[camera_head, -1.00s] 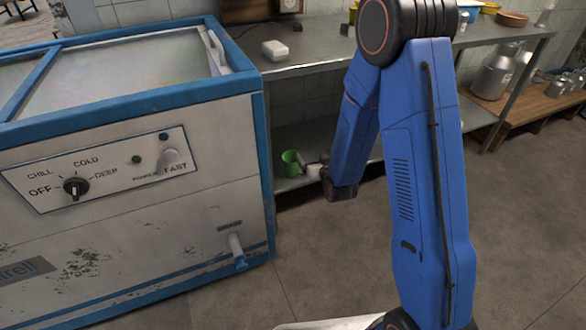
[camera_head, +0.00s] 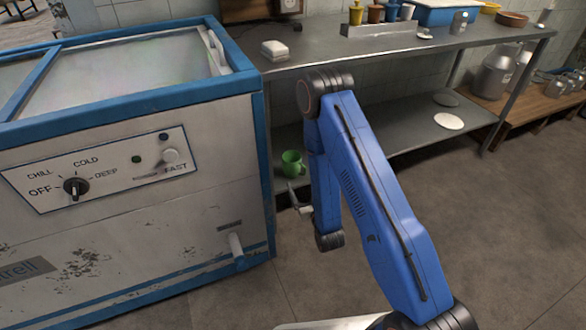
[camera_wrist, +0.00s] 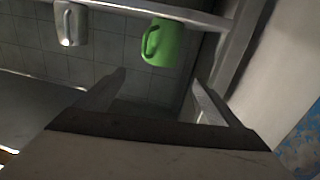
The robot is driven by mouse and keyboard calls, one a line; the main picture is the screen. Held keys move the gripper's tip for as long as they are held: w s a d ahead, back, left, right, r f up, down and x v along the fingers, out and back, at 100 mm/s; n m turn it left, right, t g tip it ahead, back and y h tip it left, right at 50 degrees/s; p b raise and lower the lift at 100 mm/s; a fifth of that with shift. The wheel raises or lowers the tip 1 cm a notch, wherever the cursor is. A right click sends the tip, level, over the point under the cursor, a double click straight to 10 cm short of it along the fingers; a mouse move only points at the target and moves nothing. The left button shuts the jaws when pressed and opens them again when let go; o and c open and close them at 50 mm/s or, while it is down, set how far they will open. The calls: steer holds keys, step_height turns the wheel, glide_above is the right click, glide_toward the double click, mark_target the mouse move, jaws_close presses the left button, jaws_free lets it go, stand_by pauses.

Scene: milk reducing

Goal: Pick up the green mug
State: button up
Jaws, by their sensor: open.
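The green mug (camera_head: 291,163) stands on the lower shelf of the metal table, just right of the freezer. In the wrist view the green mug (camera_wrist: 168,46) is near the top, beyond the fingertips, with its handle on its left side. My gripper (camera_head: 294,196) is in front of the mug and lower in the head view, close to the shelf's front edge. In the wrist view my gripper (camera_wrist: 158,78) has its two fingers spread with nothing between them. The mug is apart from the fingers.
A grey mug (camera_wrist: 72,24) is left of the green one in the wrist view. The freezer (camera_head: 130,215) stands close on the left. The floor in front is clear.

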mark_target(295, 164)
steer(key=x, duration=1.1)
steer(key=shift+w+a, duration=0.1)
steer(key=shift+w, duration=0.25)
steer(key=shift+x, duration=2.6)
steer(key=shift+a+r, duration=0.1)
steer(key=shift+r, duration=0.05)
steer(key=shift+c, duration=0.2)
steer(key=c, duration=1.4)
steer(key=shift+r, duration=0.1)
